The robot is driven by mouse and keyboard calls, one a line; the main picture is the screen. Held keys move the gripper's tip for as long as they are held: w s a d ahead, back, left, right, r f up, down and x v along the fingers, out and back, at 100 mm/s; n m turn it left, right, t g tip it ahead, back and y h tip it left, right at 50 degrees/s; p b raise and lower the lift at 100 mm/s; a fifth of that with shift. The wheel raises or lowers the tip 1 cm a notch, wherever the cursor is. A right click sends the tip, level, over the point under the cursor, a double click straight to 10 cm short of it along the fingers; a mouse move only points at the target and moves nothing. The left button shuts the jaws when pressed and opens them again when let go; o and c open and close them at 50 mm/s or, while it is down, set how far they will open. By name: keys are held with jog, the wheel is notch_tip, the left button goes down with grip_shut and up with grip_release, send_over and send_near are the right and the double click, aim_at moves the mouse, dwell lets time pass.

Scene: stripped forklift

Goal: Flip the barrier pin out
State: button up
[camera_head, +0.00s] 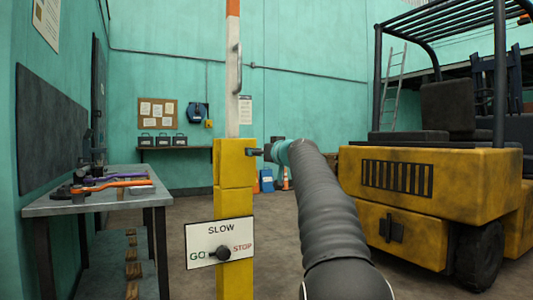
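The yellow barrier post (235,180) stands upright at centre. A white barrier arm (232,100) with an orange top rises vertically from it, with a grey handle (237,68). A small dark pin-like piece (255,152) sticks out of the post's right side near the top; I take it for the barrier pin. My arm reaches forward from the lower right, and its end is close to the right of that piece.
A sign (219,242) reading SLOW, GO and STOP with a black knob is on the post. A workbench (98,198) with tools stands left. A yellow forklift (425,190) stands right. Floor between post and forklift looks open.

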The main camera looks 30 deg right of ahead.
jog(key=s, duration=1.2)
jog(key=shift+d, duration=0.25)
